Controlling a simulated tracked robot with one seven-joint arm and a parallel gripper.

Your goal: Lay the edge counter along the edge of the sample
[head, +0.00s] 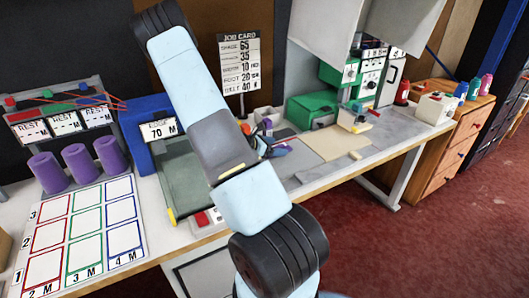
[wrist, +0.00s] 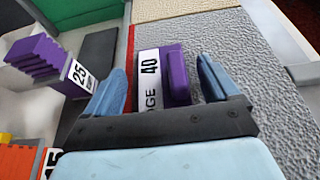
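The edge counter (wrist: 176,77) is a purple piece with a white label reading "EDGE 40". In the wrist view it lies between the two blue fingers of my gripper (wrist: 161,86), with a narrow gap on each side. The fingers are apart and do not appear to press on it. The sample (wrist: 234,42) is grey and textured, with a red edge strip (wrist: 131,48) on its left. The counter lies just right of this strip, roughly parallel to it. In the head view my arm partly hides my gripper and the counter.
In the wrist view a purple stepped block (wrist: 36,58) marked 25 and an orange block (wrist: 20,160) lie left. In the head view purple cups (head: 78,165), a grid board (head: 78,235) and a green machine (head: 312,110) stand on the bench. A job card (head: 239,62) stands behind.

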